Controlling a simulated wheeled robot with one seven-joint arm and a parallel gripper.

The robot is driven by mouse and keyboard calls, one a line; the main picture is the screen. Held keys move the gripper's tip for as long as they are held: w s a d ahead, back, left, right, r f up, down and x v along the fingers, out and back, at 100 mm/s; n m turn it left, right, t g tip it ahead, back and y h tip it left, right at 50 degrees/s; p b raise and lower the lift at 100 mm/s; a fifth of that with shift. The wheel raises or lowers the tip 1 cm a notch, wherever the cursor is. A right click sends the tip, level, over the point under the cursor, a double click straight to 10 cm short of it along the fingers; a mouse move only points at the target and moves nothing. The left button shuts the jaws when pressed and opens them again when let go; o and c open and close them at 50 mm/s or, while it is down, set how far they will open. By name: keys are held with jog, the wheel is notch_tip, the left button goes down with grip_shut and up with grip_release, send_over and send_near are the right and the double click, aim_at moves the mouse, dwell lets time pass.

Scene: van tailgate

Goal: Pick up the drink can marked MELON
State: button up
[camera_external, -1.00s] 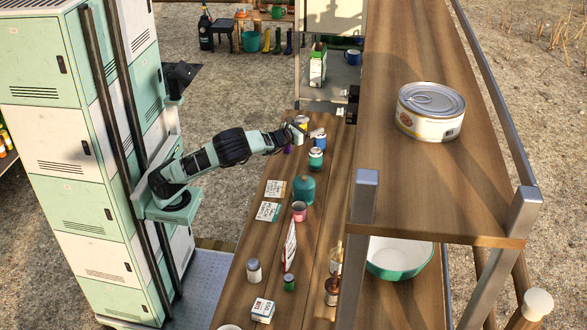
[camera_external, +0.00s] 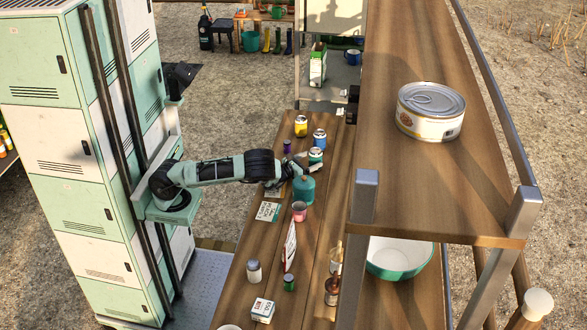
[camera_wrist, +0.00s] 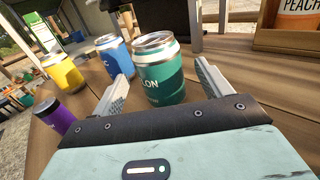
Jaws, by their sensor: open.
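The green drink can, its lettering partly readable as "LON" (camera_wrist: 162,72), stands upright on the wooden surface in the wrist view. In the external view the green can (camera_external: 316,154) stands just beyond my gripper (camera_external: 318,168). In the wrist view my gripper (camera_wrist: 164,88) is open and empty, its two fingers spread to the left and right of the green can's near side. I cannot tell how far the fingers reach along the can. The first part of its marking is turned out of sight to the left.
A blue can (camera_wrist: 115,56), a yellow can (camera_wrist: 62,72) and a purple can (camera_wrist: 57,116) stand left of the green can in the wrist view. A high shelf (camera_external: 430,180) is at right.

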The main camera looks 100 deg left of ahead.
aim_at(319, 159)
jog(key=shift+w+a+f, duration=0.1)
jog(key=shift+a+f, duration=0.05)
jog(key=shift+f, duration=0.55)
jog(key=x, duration=0.4)
jog(key=shift+w+a, duration=0.2)
jog(key=shift+w, duration=0.05)
jog(key=shift+r, duration=0.1)
jog(key=c, duration=1)
jog(key=shift+c, duration=0.2)
